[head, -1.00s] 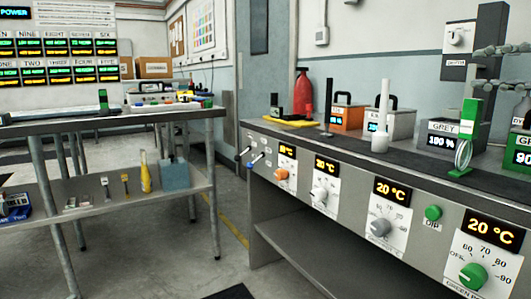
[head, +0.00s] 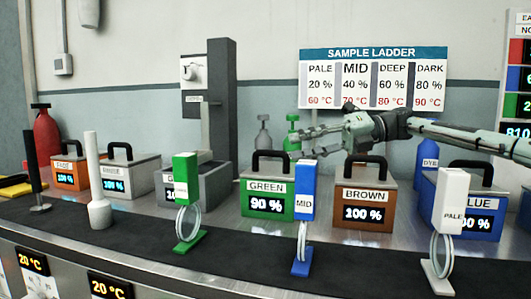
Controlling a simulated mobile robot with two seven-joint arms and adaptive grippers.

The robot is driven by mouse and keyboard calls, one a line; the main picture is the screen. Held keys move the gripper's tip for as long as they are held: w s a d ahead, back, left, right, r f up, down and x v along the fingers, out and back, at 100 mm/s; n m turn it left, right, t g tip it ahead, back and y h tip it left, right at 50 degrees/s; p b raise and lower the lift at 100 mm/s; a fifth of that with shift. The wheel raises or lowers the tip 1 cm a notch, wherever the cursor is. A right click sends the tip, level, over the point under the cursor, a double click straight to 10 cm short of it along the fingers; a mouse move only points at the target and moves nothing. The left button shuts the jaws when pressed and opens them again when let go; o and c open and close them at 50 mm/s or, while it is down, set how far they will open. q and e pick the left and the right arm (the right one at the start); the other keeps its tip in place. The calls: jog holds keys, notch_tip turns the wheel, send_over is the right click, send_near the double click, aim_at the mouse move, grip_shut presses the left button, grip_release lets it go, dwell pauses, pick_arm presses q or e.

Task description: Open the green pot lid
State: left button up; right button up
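The green pot (head: 248,207) stands on the bench in the middle of the head view, labelled GREEN with a 90 % display. Its grey lid (head: 250,174) is on, with a black arched handle (head: 270,153) on top. My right gripper (head: 303,143) reaches in from the right, with its fingers pointing left, near the right side of this handle in the picture. Its fingers look spread with nothing between them. I cannot tell whether it touches the handle. My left gripper is not in view.
The brown pot (head: 364,195) stands right of the green pot, below my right arm. A grey pot (head: 215,182) stands to its left. Green (head: 186,180), blue (head: 306,190) and white PALE (head: 449,200) stands line the dark mat (head: 345,268) in front. A grey column (head: 221,90) rises behind.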

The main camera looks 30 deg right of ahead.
aim_at(269, 154)
jog(key=x, duration=0.7)
jog(key=shift+w+a+f, duration=0.15)
jog(key=shift+a, duration=0.2)
grip_shut()
